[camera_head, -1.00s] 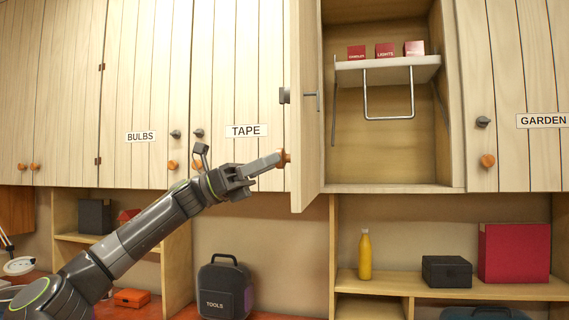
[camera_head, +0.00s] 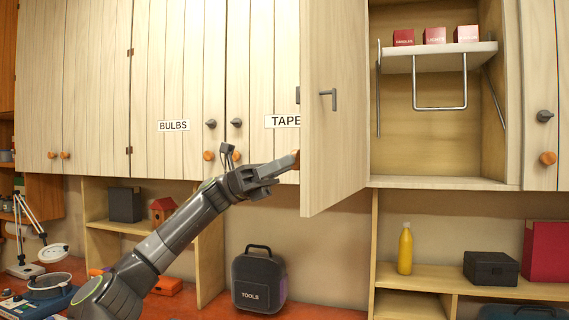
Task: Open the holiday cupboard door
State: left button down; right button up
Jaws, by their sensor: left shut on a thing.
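The pale wooden cupboard door (camera_head: 335,100) stands partly open, swung out towards me, its inner face with a small grey latch handle (camera_head: 328,97) in view. Its front face and any label on it are hidden. My left gripper (camera_head: 285,165) is shut on the door's orange wooden knob (camera_head: 296,158), low near the door's free edge; the knob is mostly hidden. Inside the open cupboard (camera_head: 435,145) is a white shelf (camera_head: 440,56) with three small red boxes (camera_head: 434,36) and a hanging wire handle (camera_head: 440,106). My right gripper is not in view.
Closed doors labelled BULBS (camera_head: 173,126) and TAPE (camera_head: 284,121) are to the left. Below are a TOOLS case (camera_head: 258,280), a yellow bottle (camera_head: 405,250), a black box (camera_head: 491,269) and a red box (camera_head: 547,252). A desk lamp (camera_head: 30,235) stands at the far left.

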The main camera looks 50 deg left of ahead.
pick_arm(q)
jog(key=c, duration=0.9)
grip_release()
jog(key=shift+d+f, duration=0.1)
jog(key=shift+c, duration=0.2)
jog(key=b+v, duration=0.4)
jog(key=v, duration=1.3)
jog(key=shift+a, duration=0.3)
